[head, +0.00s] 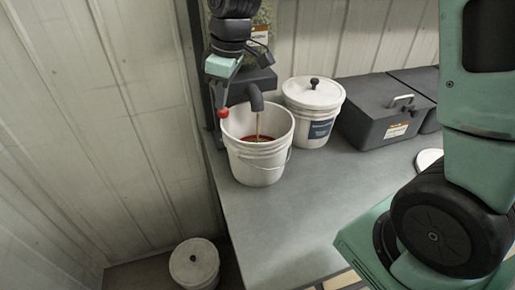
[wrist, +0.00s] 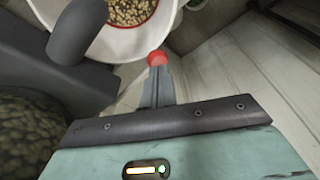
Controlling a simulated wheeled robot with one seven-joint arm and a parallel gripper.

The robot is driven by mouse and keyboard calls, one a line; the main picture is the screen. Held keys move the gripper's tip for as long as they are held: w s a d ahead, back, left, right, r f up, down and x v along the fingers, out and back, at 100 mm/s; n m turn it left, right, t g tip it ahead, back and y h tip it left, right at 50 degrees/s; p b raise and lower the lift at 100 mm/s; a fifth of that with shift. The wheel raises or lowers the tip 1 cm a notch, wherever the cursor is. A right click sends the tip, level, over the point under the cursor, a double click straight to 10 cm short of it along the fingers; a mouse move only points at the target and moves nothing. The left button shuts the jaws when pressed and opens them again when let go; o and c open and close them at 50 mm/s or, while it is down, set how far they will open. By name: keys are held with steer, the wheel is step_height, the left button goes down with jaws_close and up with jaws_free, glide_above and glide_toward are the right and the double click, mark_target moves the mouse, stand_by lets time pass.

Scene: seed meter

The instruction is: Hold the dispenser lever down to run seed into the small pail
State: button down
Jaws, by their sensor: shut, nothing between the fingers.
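The dispenser's dark spout (head: 256,97) hangs over the open white pail (head: 260,172), and a thin stream of seed (head: 258,124) falls from it into the pail. Seed (wrist: 130,10) lies inside the pail in the wrist view, and a reddish band shows inside it in the head view. The red knob of the lever (head: 223,113) is low beside the spout, at the pail's left rim. My gripper (head: 221,100) is shut and empty, pointing down, with its fingertips at the knob, which also shows in the wrist view (wrist: 157,58). Contact appears likely; the lever arm is mostly hidden.
A lidded white bucket (head: 313,112) stands right of the pail on the grey counter (head: 285,215). Dark lidded bins (head: 385,115) stand further right. Another lidded bucket (head: 194,265) is low, left of the counter. A ribbed wall (head: 110,110) is close on the left.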

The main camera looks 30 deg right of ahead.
step_height(320, 180, up, 9)
steer(key=p, duration=0.7)
steer(key=shift+p, duration=0.35)
steer(key=shift+a, duration=0.1)
stand_by(0.4)
